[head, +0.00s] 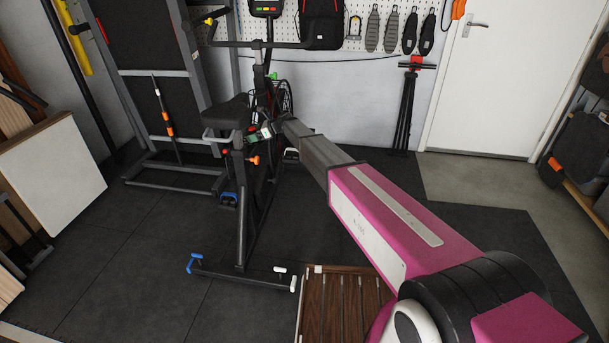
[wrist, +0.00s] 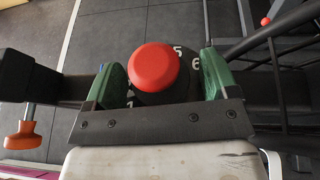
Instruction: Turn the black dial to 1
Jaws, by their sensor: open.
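The black dial (wrist: 184,88) sits in the middle of the wrist view, with white numerals around it; a 5, a 6 and what looks like a 1 show. A round red knob (wrist: 154,67) covers much of the dial's face from this angle. My gripper (wrist: 162,76) is open, with one green finger on each side of the dial. I cannot tell whether the fingers touch it. The dial's pointer is not clear. In the head view my gripper (head: 261,134) is at the frame of the exercise bike (head: 240,190); the dial itself is not distinguishable there.
An orange knob (wrist: 22,135) sticks out left of the dial on the bike frame. Black tubes run close by on the right. The bike's saddle (head: 228,112) is left of my gripper. A wooden slatted platform (head: 343,310) stands on the dark floor, which is open to the left.

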